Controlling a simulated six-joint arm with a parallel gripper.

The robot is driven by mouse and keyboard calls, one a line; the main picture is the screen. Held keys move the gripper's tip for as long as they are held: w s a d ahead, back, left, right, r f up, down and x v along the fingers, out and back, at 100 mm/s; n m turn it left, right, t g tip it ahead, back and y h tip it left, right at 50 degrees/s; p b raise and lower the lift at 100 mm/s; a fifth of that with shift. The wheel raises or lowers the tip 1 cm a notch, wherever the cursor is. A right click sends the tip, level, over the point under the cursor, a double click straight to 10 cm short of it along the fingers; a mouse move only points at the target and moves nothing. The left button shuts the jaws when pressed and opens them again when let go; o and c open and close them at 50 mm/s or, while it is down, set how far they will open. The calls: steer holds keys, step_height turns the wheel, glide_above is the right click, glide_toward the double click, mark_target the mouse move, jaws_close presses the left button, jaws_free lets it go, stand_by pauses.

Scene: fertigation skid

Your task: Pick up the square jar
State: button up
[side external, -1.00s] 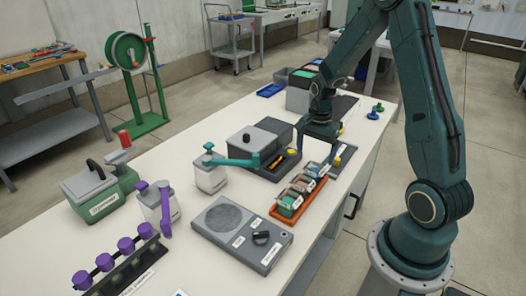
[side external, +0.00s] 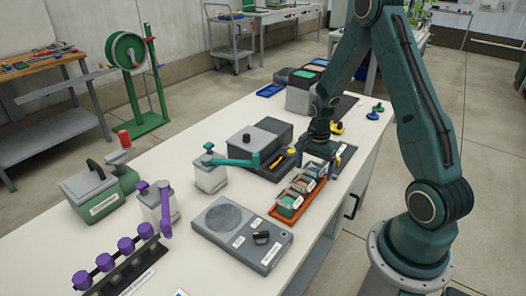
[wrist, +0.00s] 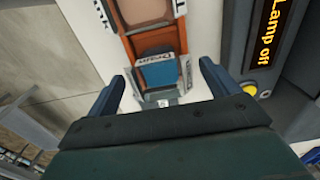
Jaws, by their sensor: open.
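Several small square jars stand in a row in an orange rack (side external: 279,213) on the white bench. In the side view the nearest jar (side external: 290,201) has green contents and the middle one (side external: 303,184) looks brownish. The far jar is partly hidden by my gripper (side external: 317,158). In the wrist view a square jar with blue contents and a white label (wrist: 157,76) lies between the two spread fingers of my gripper (wrist: 162,74). My gripper is open and empty, over the far end of the rack. Whether the fingertips reach beside the jar is unclear.
A dark unit with a lit "Lamp off" display (wrist: 268,40) and a yellow knob (wrist: 249,89) stands close to the right finger. A teal-handled container (side external: 211,178) and a grey plate device (side external: 240,233) stand nearby. The bench's right edge is close to the rack.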

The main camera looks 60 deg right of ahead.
steer(key=shift+f, duration=0.75)
steer(key=c, duration=1)
